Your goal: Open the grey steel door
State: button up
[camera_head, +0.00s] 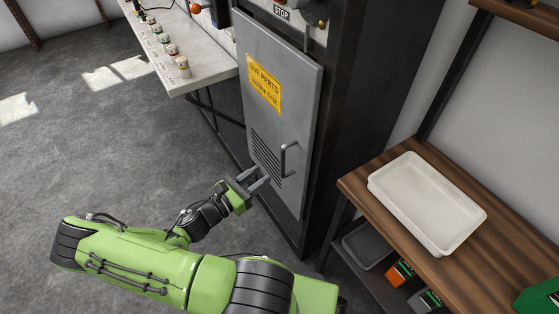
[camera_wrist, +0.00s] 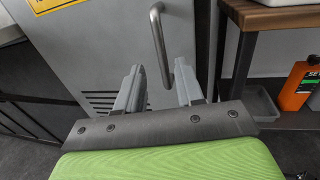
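The grey steel door (camera_head: 285,75) is on the front of a tall dark cabinet, with a yellow warning sign (camera_head: 264,85) and louvre slots; it looks shut or nearly flush. Its bar handle (camera_head: 286,160) is a vertical bent rod near the door's right edge. In the wrist view the handle (camera_wrist: 161,45) stands ahead, its lower end showing between the fingertips in the picture. My gripper (camera_head: 264,179) is open, below and left of the handle in the head view. The wrist view shows the two grey fingers (camera_wrist: 158,78) apart with nothing held. I cannot tell whether they touch the handle.
A wooden bench (camera_head: 385,200) with a white tray (camera_head: 425,202) stands right of the cabinet; bottles (camera_head: 399,273) and a grey bin (camera_head: 367,245) sit on its lower shelf. A light shelf with small parts (camera_head: 171,49) juts out left of the door. The floor (camera_head: 110,150) at left is clear.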

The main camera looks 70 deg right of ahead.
jog(key=b, duration=0.2)
send_over(283, 174)
jog(key=shift+w+d, duration=0.15)
jog(key=shift+d, duration=0.25)
grip_shut()
